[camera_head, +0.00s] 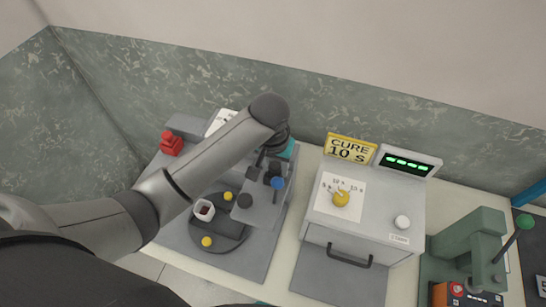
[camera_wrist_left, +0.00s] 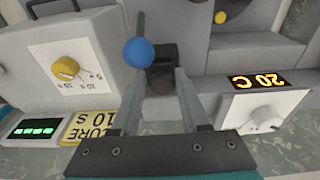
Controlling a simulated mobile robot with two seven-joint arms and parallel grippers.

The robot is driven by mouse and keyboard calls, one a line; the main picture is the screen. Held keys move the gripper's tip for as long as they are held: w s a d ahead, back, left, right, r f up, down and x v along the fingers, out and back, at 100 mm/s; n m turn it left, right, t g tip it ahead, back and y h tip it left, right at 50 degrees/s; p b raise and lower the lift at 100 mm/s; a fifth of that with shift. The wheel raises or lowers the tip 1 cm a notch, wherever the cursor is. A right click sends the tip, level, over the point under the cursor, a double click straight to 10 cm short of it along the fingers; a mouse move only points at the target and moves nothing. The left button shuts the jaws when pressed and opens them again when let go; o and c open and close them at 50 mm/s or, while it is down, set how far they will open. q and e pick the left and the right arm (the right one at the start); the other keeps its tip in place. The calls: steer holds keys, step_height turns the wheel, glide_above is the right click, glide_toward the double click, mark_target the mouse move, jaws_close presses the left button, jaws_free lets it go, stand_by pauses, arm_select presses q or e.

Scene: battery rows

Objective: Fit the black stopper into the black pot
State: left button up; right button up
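My left gripper (camera_head: 262,165) hangs over the grey machine at the centre of the bench, fingers pointing down. In the left wrist view its two fingers (camera_wrist_left: 164,80) stand apart, with a small black block (camera_wrist_left: 160,82) between or just beyond the tips. I cannot tell whether this is the black stopper, or whether the fingers grip it. My right gripper is not in view.
A blue-knobbed lever (camera_head: 277,183) stands close to the left gripper. The dark turntable (camera_head: 222,241) carries a white cup (camera_head: 204,211) and small yellow pieces. A grey cure box (camera_head: 358,222), a red object (camera_head: 171,144) and a green press (camera_head: 470,250) stand around.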

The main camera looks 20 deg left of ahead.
mark_target(273, 169)
arm_select(q)
step_height(273, 169, up, 12)
steer(key=s, duration=0.1)
steer(key=shift+s, duration=0.2)
steer(key=shift+a, duration=0.1)
stand_by(0.7)
